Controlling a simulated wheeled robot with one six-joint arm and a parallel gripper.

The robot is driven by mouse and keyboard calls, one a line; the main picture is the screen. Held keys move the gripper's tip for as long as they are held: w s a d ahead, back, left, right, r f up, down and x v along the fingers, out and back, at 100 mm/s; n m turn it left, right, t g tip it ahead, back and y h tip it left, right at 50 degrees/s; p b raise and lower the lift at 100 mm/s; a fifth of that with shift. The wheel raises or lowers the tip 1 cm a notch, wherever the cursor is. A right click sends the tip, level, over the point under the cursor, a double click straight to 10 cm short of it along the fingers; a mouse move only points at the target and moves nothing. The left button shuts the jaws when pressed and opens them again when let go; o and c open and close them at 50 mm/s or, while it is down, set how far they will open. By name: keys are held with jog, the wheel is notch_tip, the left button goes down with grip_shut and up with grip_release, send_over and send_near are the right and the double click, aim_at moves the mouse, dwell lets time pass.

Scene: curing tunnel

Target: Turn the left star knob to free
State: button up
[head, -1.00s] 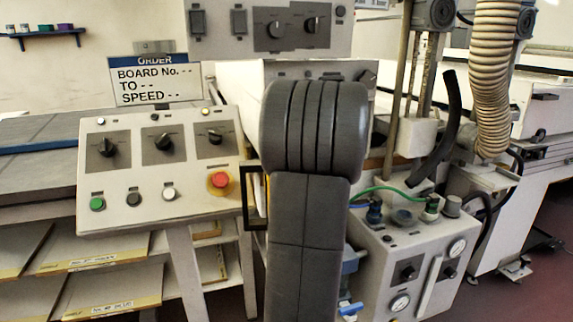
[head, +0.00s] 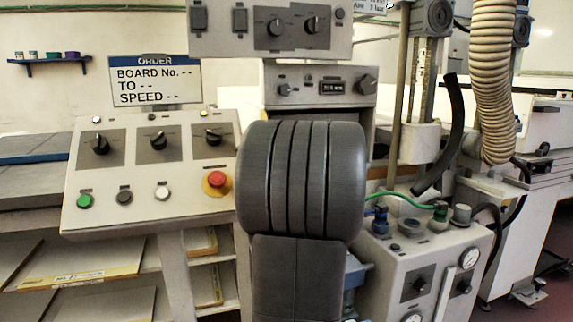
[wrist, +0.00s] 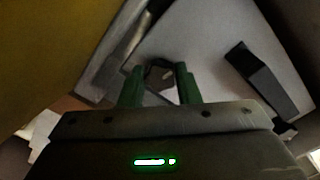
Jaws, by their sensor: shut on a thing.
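In the wrist view, my gripper (wrist: 160,84) has two green fingers. They are shut on a small dark star knob (wrist: 159,74), one finger on each side of it. The knob sits on a pale grey surface. In the head view, my own arm stands in the middle and hides the gripper and this knob. Which of the machine's knobs this is cannot be told from the head view.
A dark block (wrist: 255,74) stands to the right of the fingers, and a yellow surface (wrist: 50,45) fills the upper left. In the head view, a sloped control panel (head: 150,190) is left of my arm and a gauge box (head: 430,250) is right.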

dwell(0.4)
jog(key=o, duration=1)
jog(key=shift+c, duration=0.2)
jog(key=v, duration=1.4)
